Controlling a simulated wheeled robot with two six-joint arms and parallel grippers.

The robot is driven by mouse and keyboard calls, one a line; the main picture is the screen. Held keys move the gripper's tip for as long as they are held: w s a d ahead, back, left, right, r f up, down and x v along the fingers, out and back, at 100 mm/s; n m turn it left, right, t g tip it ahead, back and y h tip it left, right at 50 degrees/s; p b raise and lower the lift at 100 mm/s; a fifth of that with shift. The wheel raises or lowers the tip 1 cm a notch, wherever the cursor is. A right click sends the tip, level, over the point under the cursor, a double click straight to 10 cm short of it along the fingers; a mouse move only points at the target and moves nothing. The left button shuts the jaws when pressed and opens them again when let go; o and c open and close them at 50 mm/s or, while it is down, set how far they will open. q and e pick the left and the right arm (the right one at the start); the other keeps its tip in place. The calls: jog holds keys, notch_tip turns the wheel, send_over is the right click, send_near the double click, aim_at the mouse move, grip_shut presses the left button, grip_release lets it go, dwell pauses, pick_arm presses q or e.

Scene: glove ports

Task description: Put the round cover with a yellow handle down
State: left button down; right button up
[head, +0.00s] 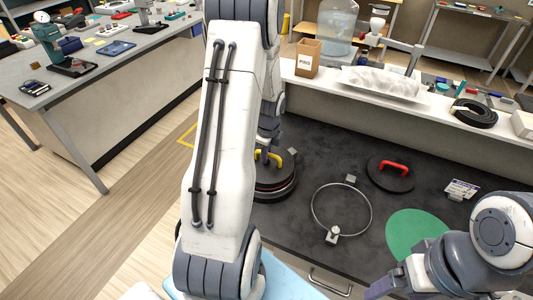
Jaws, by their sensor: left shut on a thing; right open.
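The round dark cover (286,172) with a yellow handle (275,157) is left of centre in the head view, partly hidden behind my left arm. My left gripper (268,152) is shut on the yellow handle from above; its fingertips are mostly hidden. Dark round layers with a reddish edge show directly under the cover. I cannot tell whether the cover touches them or hangs just above. My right gripper (390,288) is at the bottom right, open and apart from the cover.
A metal ring with clamps (342,209), a dark round cover with a red handle (390,175) and a green disc (415,235) are on the dark worktop (330,150). A raised shelf behind holds a cardboard box (307,60), a wrapped bundle (380,82) and a black coil (473,113).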

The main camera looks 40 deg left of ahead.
pick_arm(q)
jog(key=c, duration=0.8)
grip_release()
jog(key=shift+c, duration=0.2)
